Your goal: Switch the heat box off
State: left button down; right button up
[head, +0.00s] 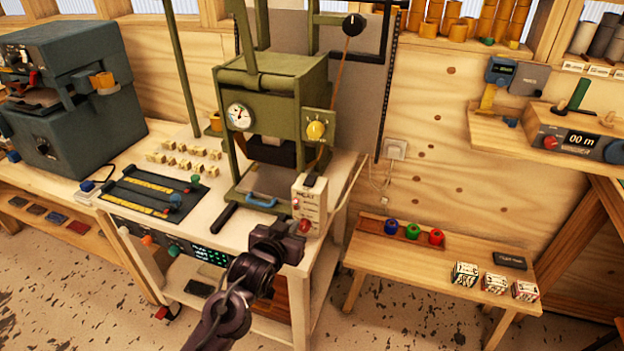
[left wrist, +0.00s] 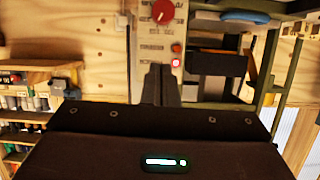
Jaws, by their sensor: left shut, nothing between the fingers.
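The heat box (head: 310,207) is a small cream box with lettering, at the front right corner of the press bench. A red knob (head: 304,226) sits low on its face, with small red spots above it and a dark part on top. In the left wrist view the box face (left wrist: 155,40) appears with the red knob (left wrist: 163,12) at the top and a glowing red light (left wrist: 176,63) lower down. My left gripper (head: 287,235) is shut and empty, close in front of the box. Its fingertips (left wrist: 160,72) hide part of the face; contact cannot be told. My right gripper is out of view.
The green press (head: 268,110) stands behind the box, with a blue handle (head: 261,202) beside it. A black control mat (head: 150,195) lies left on the bench. A low wooden table (head: 440,262) with colored knobs and small blocks stands to the right.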

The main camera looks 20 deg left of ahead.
pick_arm(q)
notch_tip(320, 180, up, 11)
jog(key=w+t, duration=0.1)
jog(key=t, duration=0.1)
jog(key=shift+w+f+t, duration=0.15)
jog(key=shift+t, duration=0.25)
jog(key=p, duration=0.3)
send_over(309, 185)
jog(key=s, duration=0.1)
jog(key=shift+a+f, duration=0.1)
jog(key=shift+f, duration=0.3)
jog(key=f, duration=0.1)
jog(key=w+f, duration=0.1)
jog(key=f, duration=0.1)
jog(key=shift+f+p, duration=0.1)
jog(key=shift+p, duration=0.3)
jog(key=shift+f, duration=0.6)
